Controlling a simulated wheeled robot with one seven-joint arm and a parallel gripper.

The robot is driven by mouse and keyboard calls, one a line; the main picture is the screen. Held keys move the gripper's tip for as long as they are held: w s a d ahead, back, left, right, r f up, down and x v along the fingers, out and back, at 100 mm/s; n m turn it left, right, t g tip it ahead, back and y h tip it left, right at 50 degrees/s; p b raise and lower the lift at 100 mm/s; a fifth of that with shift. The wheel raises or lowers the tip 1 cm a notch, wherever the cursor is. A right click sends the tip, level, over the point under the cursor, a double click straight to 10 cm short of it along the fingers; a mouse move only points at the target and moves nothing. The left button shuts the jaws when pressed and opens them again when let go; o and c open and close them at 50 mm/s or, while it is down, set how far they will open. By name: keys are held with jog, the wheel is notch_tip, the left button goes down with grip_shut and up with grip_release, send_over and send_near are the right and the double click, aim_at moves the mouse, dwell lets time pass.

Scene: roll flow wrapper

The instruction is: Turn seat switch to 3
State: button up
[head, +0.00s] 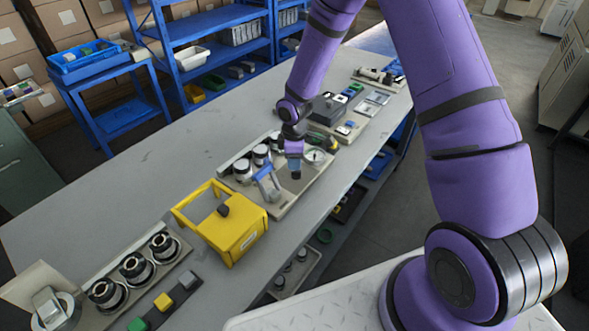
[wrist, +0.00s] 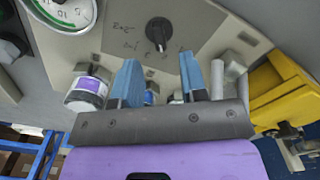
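A round black rotary switch (wrist: 158,30) sits on a beige panel (wrist: 112,35) in the wrist view, with small dark marks around it that are too blurred to read. I take it for the seat switch, though no name is legible. My gripper (wrist: 160,78) has its two blue fingers apart with nothing held between them. The switch lies beyond the fingertips, roughly in line with the gap, not touched.
A yellow box frame (head: 232,226) stands close by on the long grey table (head: 130,185). Several black knobs (head: 133,266) are at the near end. Blue shelves (head: 208,25) stand behind.

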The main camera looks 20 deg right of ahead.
aim_at(296, 174)
jog(key=shift+f, duration=2.3)
grip_shut()
